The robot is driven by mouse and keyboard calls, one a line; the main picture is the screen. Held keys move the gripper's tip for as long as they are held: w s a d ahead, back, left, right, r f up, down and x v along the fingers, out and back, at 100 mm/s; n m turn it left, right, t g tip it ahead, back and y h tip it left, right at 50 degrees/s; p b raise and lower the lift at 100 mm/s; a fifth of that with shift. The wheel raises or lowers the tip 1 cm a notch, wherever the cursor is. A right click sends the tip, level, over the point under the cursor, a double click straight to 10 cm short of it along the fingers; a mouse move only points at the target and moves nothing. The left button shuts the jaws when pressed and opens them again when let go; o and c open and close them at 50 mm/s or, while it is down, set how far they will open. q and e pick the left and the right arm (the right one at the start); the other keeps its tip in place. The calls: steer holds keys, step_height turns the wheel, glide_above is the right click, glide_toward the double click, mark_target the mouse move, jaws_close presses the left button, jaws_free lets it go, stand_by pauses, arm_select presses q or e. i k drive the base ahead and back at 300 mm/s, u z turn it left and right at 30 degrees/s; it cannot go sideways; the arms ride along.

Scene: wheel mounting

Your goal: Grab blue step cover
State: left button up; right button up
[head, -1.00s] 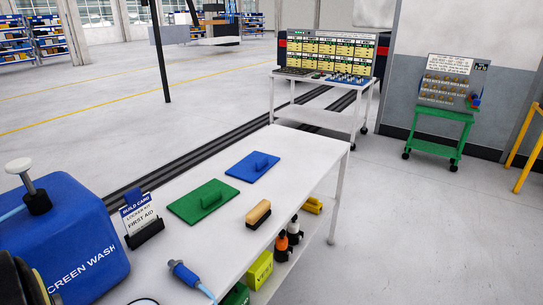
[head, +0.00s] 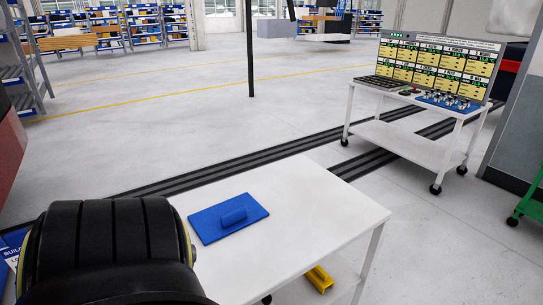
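The blue step cover (head: 229,217) is a flat blue plate with a raised handle on top. It lies flat on the white table (head: 318,213), near its far left edge. A black rounded part with a yellowish edge, which looks like a link of my own arm, fills the lower left and hides the near left part of the table. Neither gripper's fingers show in the head view. Nothing is seen touching the blue step cover.
The table is bare to the right of the cover. A yellow item (head: 319,279) is below the tabletop. A white cart (head: 415,141) with a display board (head: 440,66) stands beyond, across dark floor tracks (head: 372,163). A card (head: 12,252) is partly hidden at the left.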

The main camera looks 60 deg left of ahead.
mark_target(212, 224)
steer(key=i, duration=0.3)
steer(key=u, duration=3.05)
